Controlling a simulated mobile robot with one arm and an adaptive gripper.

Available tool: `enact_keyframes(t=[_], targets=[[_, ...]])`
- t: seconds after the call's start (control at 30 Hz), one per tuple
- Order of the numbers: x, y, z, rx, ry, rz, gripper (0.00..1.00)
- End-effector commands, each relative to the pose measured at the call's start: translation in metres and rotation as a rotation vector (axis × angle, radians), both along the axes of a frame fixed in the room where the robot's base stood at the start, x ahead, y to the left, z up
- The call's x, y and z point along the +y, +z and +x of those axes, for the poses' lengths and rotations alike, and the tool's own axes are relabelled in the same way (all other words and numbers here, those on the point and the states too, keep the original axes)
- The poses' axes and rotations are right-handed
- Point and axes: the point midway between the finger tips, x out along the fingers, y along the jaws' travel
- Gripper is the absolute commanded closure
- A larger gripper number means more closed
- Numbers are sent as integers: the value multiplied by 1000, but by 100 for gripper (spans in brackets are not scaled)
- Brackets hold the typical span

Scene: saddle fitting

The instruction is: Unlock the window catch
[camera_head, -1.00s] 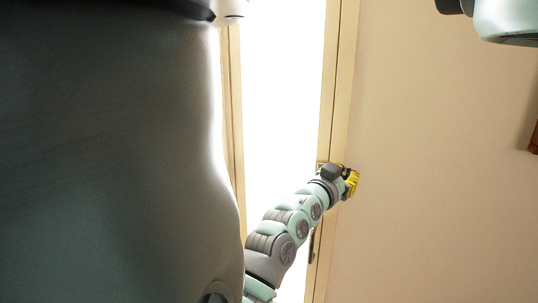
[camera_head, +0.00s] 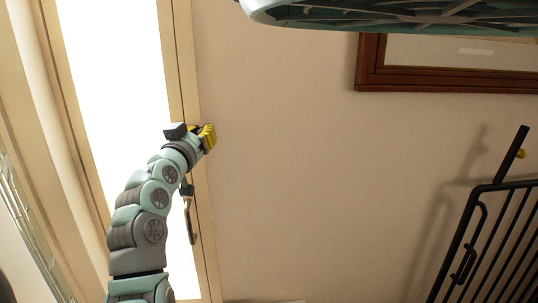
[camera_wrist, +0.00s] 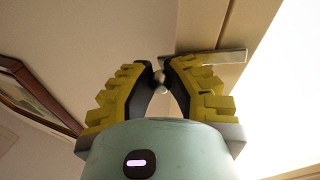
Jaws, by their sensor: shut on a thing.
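The window (camera_head: 110,90) is a tall, bright pane in a cream frame at the left of the head view. The window catch shows in the wrist view as a small metal knob (camera_wrist: 159,78) beside a flat metal bar (camera_wrist: 218,57) on the frame. My gripper (camera_wrist: 161,70), with yellow ribbed fingers and dark pads, is shut on the knob. In the head view my gripper (camera_head: 207,137) is at the frame's right side, near the wall. My gripper and wrist hide the catch there.
A long window handle (camera_head: 191,218) sits on the frame below my gripper. A dark wood picture frame (camera_head: 372,62) hangs at upper right. A black metal rack (camera_head: 500,235) stands at lower right. The wall (camera_head: 300,170) between is bare.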

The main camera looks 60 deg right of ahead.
Motion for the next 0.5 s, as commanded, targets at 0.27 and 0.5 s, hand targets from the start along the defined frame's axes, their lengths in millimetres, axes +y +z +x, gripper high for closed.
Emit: enact_keyframes(t=[0.27,0.5], targets=[[6,14,8,201,5,-175,100],[12,25,14,375,4,-321,100]])
